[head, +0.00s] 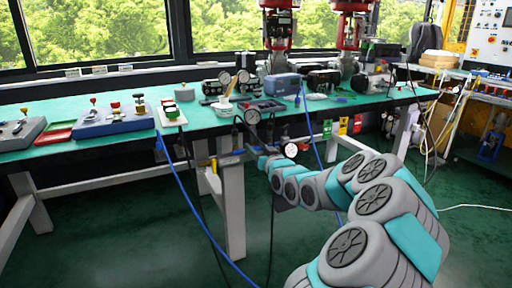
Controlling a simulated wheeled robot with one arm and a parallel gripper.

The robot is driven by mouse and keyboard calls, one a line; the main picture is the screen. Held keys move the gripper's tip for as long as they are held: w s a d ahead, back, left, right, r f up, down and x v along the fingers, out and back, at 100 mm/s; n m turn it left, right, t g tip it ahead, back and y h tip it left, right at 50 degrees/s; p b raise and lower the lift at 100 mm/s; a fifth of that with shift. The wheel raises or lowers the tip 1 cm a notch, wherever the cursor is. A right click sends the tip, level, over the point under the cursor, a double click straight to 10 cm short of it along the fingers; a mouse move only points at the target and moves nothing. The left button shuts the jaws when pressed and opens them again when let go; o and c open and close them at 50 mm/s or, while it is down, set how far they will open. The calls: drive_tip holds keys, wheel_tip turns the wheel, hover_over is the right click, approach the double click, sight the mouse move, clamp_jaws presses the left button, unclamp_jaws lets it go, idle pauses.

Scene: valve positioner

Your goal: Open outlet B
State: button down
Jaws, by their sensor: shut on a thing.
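My arm reaches from the lower right to the bench's front edge. My gripper (256,149) is at its far end, shut on a small part there. The fingers and that part are too small and dark to make out clearly, and I cannot tell whether it is outlet B. No outlet label is readable. A blue-grey box-shaped device (283,85) and a black device (322,80) stand on the bench behind.
The green-topped bench (110,150) runs across the view. Red valve actuators (279,22) stand at its back. A blue hose (190,200) and black cables hang down its front by a grey leg (232,205). Small panels with knobs (113,118) sit left. Open green floor lies below.

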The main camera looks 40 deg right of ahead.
drive_tip(key=shift+m, duration=0.8)
drive_tip(key=c, duration=0.6)
unclamp_jaws()
drive_tip(key=shift+s, duration=0.1)
drive_tip(key=b+v, duration=0.1)
drive_tip(key=v, duration=0.6)
drive_tip(key=shift+s, duration=0.35)
